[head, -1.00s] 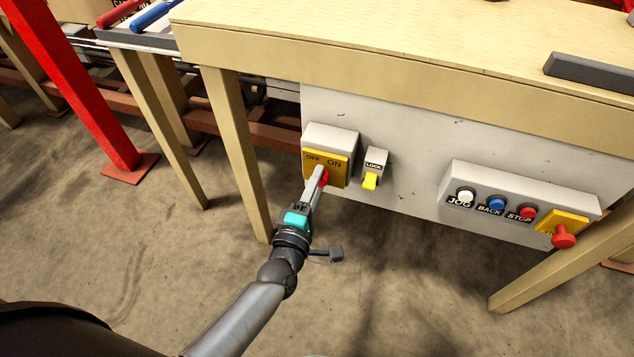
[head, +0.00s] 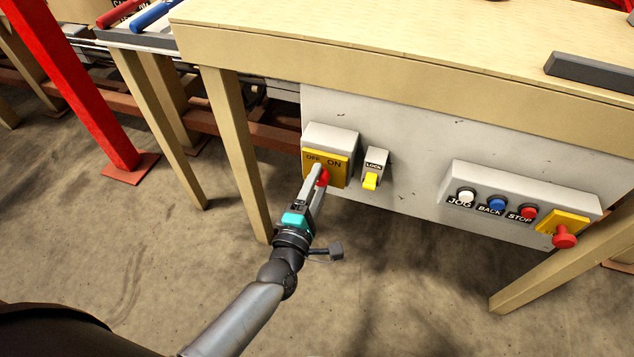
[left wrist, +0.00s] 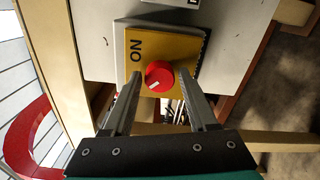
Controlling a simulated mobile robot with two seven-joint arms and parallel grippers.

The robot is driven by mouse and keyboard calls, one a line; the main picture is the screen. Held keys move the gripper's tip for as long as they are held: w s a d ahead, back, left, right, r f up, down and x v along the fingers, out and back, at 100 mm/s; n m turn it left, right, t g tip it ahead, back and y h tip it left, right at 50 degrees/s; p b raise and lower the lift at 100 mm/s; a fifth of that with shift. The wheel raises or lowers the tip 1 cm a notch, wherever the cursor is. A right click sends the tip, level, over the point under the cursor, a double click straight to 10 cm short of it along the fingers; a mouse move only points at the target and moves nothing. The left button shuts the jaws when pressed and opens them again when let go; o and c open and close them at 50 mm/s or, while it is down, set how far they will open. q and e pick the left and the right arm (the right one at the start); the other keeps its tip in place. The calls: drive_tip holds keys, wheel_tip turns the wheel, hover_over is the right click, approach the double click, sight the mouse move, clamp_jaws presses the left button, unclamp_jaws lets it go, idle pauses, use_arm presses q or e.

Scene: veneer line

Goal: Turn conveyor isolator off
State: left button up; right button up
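The conveyor isolator is a grey box with a yellow plate (head: 340,170) marked OFF and ON, on the panel below the bench. Its red knob (head: 324,177) is partly hidden by my left gripper (head: 317,175) in the head view. In the left wrist view the round red knob (left wrist: 159,76) has a short white mark towards its lower left. The left fingers (left wrist: 160,88) stand apart on either side of it, with narrow gaps showing. ON reads sideways on the plate; OFF is not visible there. My right gripper is not in view.
Right of the isolator is a small LOCK box with a yellow tab (head: 370,182). Further right is a button box (head: 520,190) with JOG, BACK, STOP and a red mushroom button (head: 564,237). A wooden bench leg (head: 240,150) stands left of the panel. The floor in front is open.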

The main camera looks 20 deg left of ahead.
use_arm(q)
drive_tip(key=shift+o, duration=0.9)
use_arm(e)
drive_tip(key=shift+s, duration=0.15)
use_arm(q)
drive_tip(key=shift+s, duration=0.1)
drive_tip(key=shift+s, duration=0.35)
drive_tip(key=s+p, duration=0.2)
drive_tip(key=s, duration=1.2)
drive_tip(key=shift+s+a, duration=0.2)
drive_tip(key=shift+a, duration=0.05)
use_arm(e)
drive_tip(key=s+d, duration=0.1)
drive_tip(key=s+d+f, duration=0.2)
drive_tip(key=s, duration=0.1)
